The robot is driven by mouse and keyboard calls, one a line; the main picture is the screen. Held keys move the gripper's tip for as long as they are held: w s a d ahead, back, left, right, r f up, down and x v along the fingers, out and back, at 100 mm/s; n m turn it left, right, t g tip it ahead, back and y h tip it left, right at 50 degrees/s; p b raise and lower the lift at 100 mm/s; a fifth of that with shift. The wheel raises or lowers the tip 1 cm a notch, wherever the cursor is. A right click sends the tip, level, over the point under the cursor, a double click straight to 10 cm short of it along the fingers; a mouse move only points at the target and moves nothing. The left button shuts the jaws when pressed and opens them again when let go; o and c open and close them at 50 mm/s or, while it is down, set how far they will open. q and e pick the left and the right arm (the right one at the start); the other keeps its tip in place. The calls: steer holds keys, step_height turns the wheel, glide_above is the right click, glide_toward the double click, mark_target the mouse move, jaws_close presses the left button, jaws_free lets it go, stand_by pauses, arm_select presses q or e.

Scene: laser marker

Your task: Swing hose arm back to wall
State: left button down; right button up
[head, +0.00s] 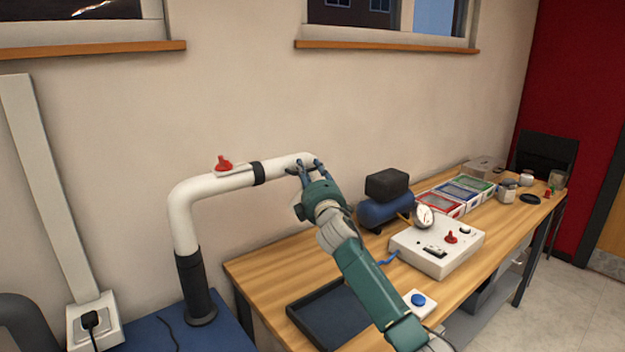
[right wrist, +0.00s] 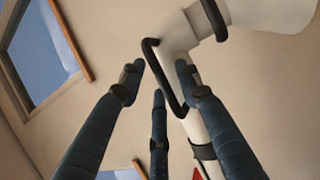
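The white hose arm (head: 215,186) rises from a black sleeve (head: 195,285) on a blue surface, bends, and runs right along the wall. It has a black band and a red lever (head: 224,165) on top. My right gripper (head: 306,167) is at the arm's far right end. In the right wrist view, the white pipe (right wrist: 208,127) carries a black loop handle (right wrist: 163,80). My right gripper's fingers (right wrist: 160,80) are spread apart on either side of this handle; I cannot tell whether any finger touches it. My left gripper is not in view.
A wooden workbench (head: 262,270) stands right of the hose arm. It bears a dark tray (head: 330,312), a white control box (head: 437,250), a blue compressor (head: 384,212) and a blue button (head: 418,301). A white socket box (head: 95,322) is at lower left.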

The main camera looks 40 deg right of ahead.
steer(key=v, duration=1.1)
steer(key=shift+s, duration=0.2)
steer(key=shift+a+f, duration=0.1)
steer(key=shift+f, duration=0.1)
